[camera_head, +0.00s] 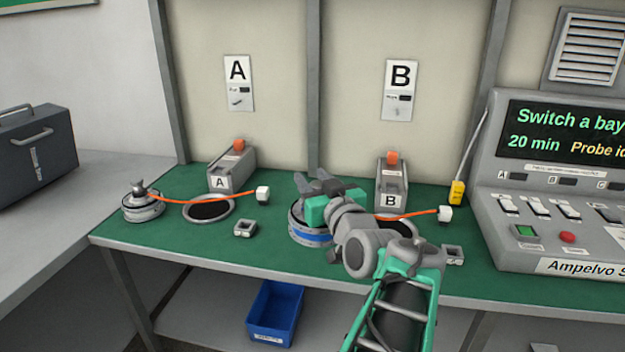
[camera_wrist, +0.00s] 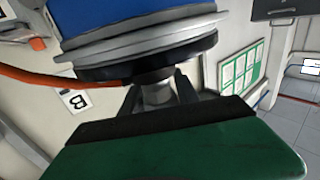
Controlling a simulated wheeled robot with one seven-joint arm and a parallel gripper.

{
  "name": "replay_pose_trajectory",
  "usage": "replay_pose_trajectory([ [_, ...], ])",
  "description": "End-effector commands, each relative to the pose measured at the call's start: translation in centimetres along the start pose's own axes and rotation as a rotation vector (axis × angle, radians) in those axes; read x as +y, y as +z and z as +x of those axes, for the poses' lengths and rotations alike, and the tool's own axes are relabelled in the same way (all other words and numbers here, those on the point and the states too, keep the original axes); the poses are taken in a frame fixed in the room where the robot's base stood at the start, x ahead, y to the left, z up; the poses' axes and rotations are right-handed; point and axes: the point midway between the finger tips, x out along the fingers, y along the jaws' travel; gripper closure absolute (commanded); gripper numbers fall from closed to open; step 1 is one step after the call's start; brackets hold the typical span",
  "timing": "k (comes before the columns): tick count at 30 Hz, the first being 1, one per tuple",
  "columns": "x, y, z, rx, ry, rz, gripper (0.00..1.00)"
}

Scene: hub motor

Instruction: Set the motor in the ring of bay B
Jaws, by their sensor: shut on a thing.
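The motor with a blue band (camera_head: 308,235) is left of bay B in the head view. Its blue side and dark, flanged end fill the top of the wrist view (camera_wrist: 135,35). My gripper (camera_wrist: 158,95) is shut on the motor's grey shaft. In the head view my gripper (camera_head: 318,188) is over the motor and hides part of it. I cannot tell whether the motor touches the bench. The ring of bay B (camera_head: 412,226) is right of the motor, in front of the block labelled B, mostly hidden by my arm.
An orange cable (camera_head: 405,215) runs right to a white plug (camera_head: 445,213). Bay A's ring (camera_head: 209,209) is empty, with another motor (camera_head: 143,206) at its left. A small grey socket (camera_head: 245,228) sits between the bays. A console (camera_head: 560,205) bounds the right side.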

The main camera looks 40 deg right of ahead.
Motion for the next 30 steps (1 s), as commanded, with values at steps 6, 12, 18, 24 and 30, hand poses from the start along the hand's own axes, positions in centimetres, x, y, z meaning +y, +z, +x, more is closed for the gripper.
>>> replay_pose_trajectory([
  [6,0.2,-2.1,0.7,0.009,-0.002,-0.004,1.00],
  [12,0.3,-2.3,0.9,0.009,-0.001,-0.005,1.00],
  [18,0.4,-2.2,0.9,0.009,0.000,-0.005,1.00],
  [24,1.9,-2.0,1.3,0.008,0.002,-0.004,1.00],
  [30,4.6,-2.0,1.9,0.008,0.002,-0.004,1.00],
])
